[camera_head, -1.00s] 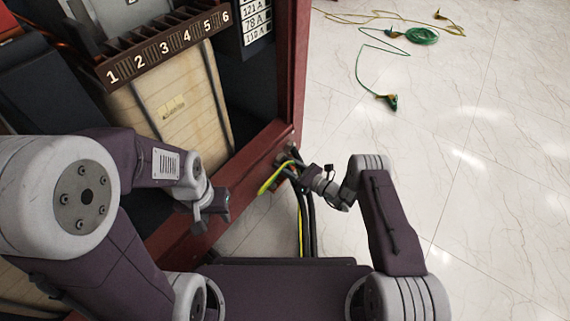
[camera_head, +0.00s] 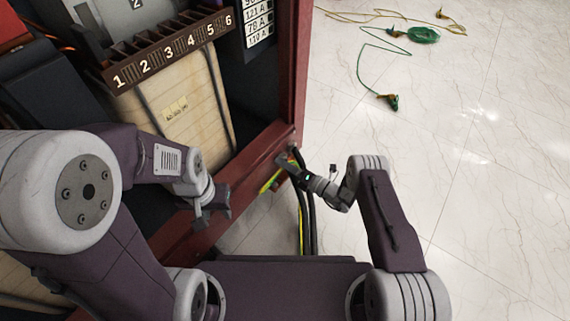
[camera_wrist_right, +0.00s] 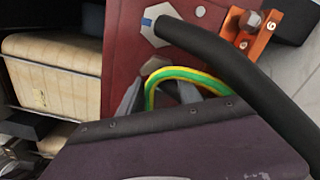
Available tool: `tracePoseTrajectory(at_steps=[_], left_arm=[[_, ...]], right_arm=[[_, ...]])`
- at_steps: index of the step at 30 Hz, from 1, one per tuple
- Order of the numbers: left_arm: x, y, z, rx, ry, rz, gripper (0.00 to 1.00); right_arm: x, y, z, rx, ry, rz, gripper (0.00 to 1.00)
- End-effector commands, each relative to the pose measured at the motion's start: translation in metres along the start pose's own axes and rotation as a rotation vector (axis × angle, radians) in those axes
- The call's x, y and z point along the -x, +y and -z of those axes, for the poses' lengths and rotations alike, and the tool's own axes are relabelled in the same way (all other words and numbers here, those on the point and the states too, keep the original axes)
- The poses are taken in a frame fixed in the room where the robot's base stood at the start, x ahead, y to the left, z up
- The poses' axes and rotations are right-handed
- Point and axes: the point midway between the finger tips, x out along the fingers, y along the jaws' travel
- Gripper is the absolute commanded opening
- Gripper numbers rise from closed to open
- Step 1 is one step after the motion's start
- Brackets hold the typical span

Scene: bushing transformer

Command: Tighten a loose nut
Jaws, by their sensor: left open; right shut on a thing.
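A red metal frame (camera_head: 262,150) carries hex nuts at its corner. In the right wrist view one nut (camera_wrist_right: 154,30) has a blue mark and a second nut (camera_wrist_right: 154,66) sits just below it, partly covered by a green-yellow cable (camera_wrist_right: 180,74). My right gripper (camera_head: 286,162) is at the frame corner. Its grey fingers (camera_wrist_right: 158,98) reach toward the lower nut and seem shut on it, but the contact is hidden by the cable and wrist. My left gripper (camera_head: 212,202) is open and empty, above the frame's lower rail at left.
Thick black cables (camera_head: 309,215) hang beside the right gripper; one crosses the right wrist view (camera_wrist_right: 235,70). An orange bar with bolts (camera_wrist_right: 250,35) is close by. A wooden-sided block (camera_head: 175,105) stands inside the cabinet.

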Motion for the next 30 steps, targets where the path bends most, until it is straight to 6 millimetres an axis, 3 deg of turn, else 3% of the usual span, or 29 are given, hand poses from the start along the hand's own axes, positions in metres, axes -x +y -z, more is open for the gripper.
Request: tracePoseTrajectory(at_steps=[12,30], left_arm=[[0.0029,0.0001,0.0003,0.000,0.000,0.000,0.41],[0.0034,0.0001,0.0004,0.000,0.000,0.000,0.41]], right_arm=[[0.0005,0.0026,-0.0001,-0.276,0.000,0.002,0.00],[0.0007,0.0032,-0.0001,-0.370,0.000,0.002,0.00]])
